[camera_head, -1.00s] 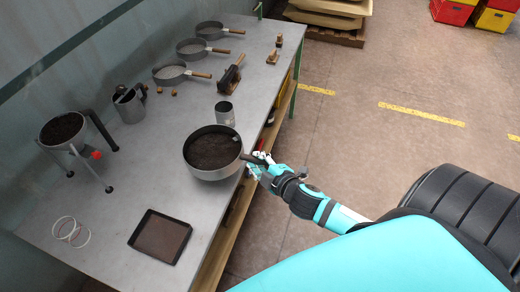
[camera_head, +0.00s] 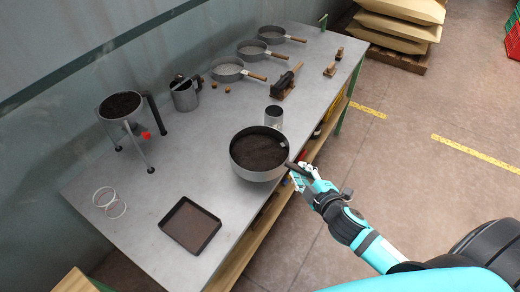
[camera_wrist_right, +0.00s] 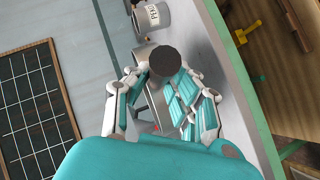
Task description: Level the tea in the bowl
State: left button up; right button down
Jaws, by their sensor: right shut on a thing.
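The round grey bowl (camera_head: 236,168) holds dark tea (camera_head: 260,150) and stands near the front edge of the table, below the tin. The tea surface looks fairly even from here. My right gripper (camera_head: 299,174) is at the right side of the bowl, shut on a dark handle (camera_head: 301,169) whose far end reaches the bowl's rim. In the right wrist view, my fingers (camera_wrist_right: 163,100) close around the handle, and its dark round end (camera_wrist_right: 165,61) faces the camera. I cannot tell whether the handle belongs to the bowl or to a separate tool. My left gripper is out of view.
A tin (camera_head: 274,117) stands just behind the bowl. A dark shallow tray (camera_head: 190,226) and pale rings (camera_head: 110,202) lie at the left. A tripod hopper (camera_head: 121,107), a watering can (camera_head: 185,96) and several pans (camera_head: 227,70) stand farther back. Bare tabletop lies left of the bowl.

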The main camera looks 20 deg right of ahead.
jog(key=shift+r, duration=0.15)
jog(key=shift+s+a, duration=0.1)
jog(key=shift+a, duration=0.05)
jog(key=shift+d, duration=0.2)
jog(key=shift+a, duration=0.1)
